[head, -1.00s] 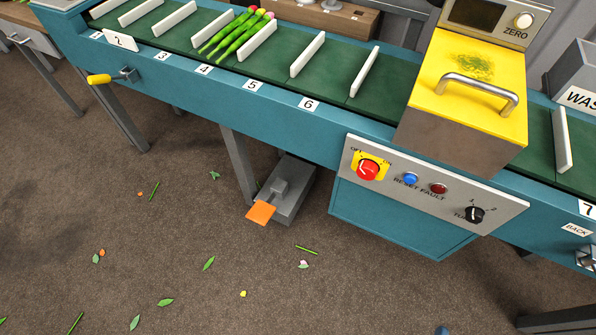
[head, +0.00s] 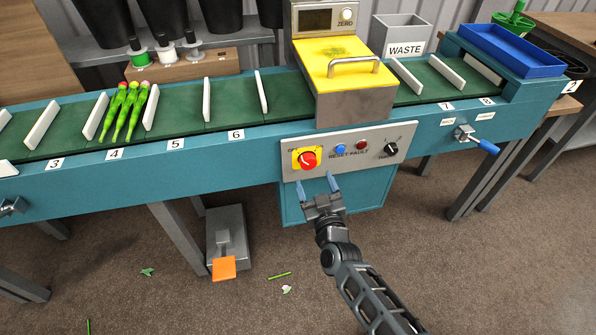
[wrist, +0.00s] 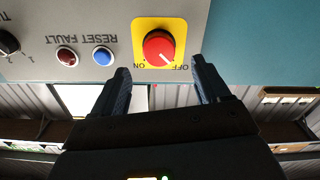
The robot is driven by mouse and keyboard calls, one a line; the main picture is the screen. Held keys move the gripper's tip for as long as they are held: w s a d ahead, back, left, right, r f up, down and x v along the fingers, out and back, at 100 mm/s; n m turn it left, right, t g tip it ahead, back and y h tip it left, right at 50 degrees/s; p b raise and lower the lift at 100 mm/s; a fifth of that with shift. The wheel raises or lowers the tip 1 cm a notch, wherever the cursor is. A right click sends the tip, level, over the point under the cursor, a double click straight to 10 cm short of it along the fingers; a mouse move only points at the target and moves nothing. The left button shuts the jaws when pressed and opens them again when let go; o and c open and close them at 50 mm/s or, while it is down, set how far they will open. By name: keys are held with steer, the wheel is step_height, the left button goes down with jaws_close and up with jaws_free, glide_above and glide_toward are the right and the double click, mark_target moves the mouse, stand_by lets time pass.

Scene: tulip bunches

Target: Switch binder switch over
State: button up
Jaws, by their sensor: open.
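A red rotary switch (head: 307,159) on a yellow plate marked OFF and ON sits at the left end of the grey control panel (head: 375,163). In the wrist view the red switch (wrist: 159,47) is large, and its pale pointer line appears to lean toward OFF. My gripper (head: 316,183) is open and empty, just below and in front of the red switch in the head view. In the wrist view the two fingers of my gripper (wrist: 160,72) stand apart on either side of the knob, short of it and not visibly touching.
A blue button (head: 340,149), a red lamp (head: 361,145) and a black selector (head: 391,148) share the panel. Above it are the green conveyor with white dividers and a yellow hinged cover (head: 342,75). An orange pedal (head: 224,268) stands on the floor at left.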

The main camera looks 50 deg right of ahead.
mark_target(309, 165)
steer(key=shift+x, duration=3.15)
steer(key=shift+c, duration=0.3)
steer(key=c, duration=1)
